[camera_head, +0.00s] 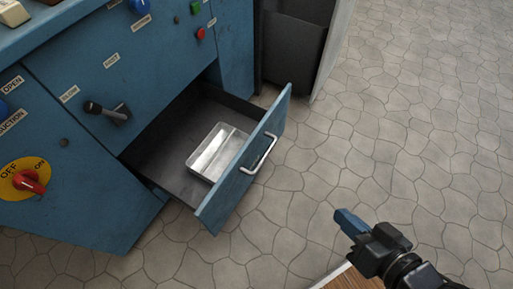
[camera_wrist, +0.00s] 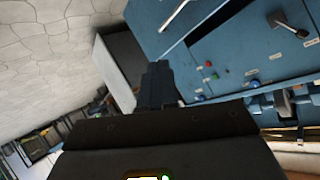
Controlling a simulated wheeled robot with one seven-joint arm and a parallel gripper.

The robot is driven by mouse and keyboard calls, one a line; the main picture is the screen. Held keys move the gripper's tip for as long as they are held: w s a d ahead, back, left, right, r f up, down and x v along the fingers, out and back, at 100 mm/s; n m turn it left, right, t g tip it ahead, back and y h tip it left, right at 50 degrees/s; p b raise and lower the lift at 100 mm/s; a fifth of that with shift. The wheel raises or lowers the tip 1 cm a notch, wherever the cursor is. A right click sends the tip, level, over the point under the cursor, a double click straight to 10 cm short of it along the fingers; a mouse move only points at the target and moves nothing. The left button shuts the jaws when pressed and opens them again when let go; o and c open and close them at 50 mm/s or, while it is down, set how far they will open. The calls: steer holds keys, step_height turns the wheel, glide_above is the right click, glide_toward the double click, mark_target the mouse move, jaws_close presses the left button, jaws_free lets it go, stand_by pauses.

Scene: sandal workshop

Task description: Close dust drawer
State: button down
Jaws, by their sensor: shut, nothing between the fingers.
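The dust drawer (camera_head: 226,192) stands pulled out of the blue machine cabinet, with a grey interior, a blue front and a pale bar handle (camera_head: 261,153). A clear shallow tray (camera_head: 216,151) lies inside it. My gripper (camera_head: 348,224) is shut and empty. In the head view it is at the lower right, above the floor, apart from the drawer front and on its outer side. In the wrist view, the shut fingers (camera_wrist: 158,82) are in the middle and a blue panel with a pale bar handle (camera_wrist: 176,14) shows at the top.
The cabinet face carries a black lever (camera_head: 107,112), a red switch on a yellow disc (camera_head: 27,180) and several buttons. A dark open bin (camera_head: 293,45) stands behind the drawer. A wooden edge (camera_head: 345,277) shows at the bottom. Stone floor (camera_head: 400,120) is clear at right.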

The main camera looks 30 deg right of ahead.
steer(key=w+f+m+g+y+p, duration=0.2)
steer(key=w+f+m, duration=0.15)
steer(key=w, duration=0.35)
steer(key=m+g+y, duration=0.2)
steer(key=m+y, duration=0.1)
glide_toward(247, 153)
step_height(247, 153, down, 4)
steer(key=w+a, duration=0.1)
steer(key=w, duration=0.1)
steer(key=shift+w+a+f+b, duration=0.25)
steer(key=shift+b, duration=0.15)
steer(key=shift+w+a, duration=0.3)
steer(key=shift+w, duration=0.2)
